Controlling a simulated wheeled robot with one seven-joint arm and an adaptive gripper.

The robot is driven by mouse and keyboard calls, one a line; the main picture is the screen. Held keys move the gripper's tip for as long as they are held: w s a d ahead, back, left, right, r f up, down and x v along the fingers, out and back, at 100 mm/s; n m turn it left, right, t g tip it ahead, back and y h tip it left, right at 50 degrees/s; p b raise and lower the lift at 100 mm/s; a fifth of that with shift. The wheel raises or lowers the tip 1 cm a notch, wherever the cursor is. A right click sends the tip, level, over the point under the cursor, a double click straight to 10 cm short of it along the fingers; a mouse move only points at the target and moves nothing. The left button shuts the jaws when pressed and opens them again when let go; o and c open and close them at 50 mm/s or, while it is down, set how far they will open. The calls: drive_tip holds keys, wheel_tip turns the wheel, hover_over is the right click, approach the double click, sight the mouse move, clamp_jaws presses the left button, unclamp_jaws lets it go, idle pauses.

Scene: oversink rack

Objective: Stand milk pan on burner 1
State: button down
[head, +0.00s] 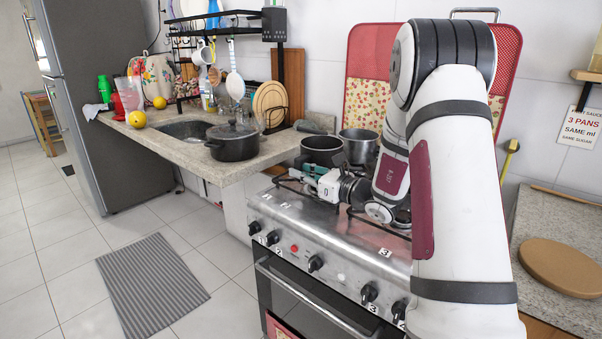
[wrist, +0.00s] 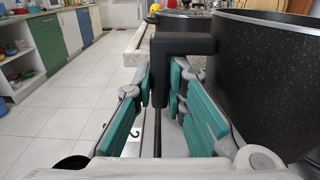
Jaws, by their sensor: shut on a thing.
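A dark pan (head: 322,152), which I take to be the milk pan, is over the back left of the stove. In the wrist view its speckled dark wall (wrist: 262,80) fills the right side, and its black handle (wrist: 186,44) bends down between the teal pads. My gripper (head: 305,174) is in front of the pan in the head view; in the wrist view my gripper (wrist: 161,85) is shut on the handle. The pan looks upright. My gripper hides its base, so I cannot tell whether it touches the grate. Which burner is burner 1 is unclear.
A steel pot (head: 359,147) stands close to the right of the dark pan. A lidded dark pot (head: 233,142) stands on the counter (head: 276,158) left of the stove (head: 330,238). A red-framed board (head: 371,50) leans at the back. My arm hides the stove's right side.

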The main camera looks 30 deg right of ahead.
drive_tip(key=shift+f+b, duration=0.35)
drive_tip(key=shift+f, duration=0.05)
drive_tip(key=c, duration=1.5)
unclamp_jaws()
drive_tip(key=shift+c, duration=0.2)
drive_tip(key=shift+f, duration=0.1)
drive_tip(key=v, duration=1.2)
drive_tip(key=shift+a, duration=0.1)
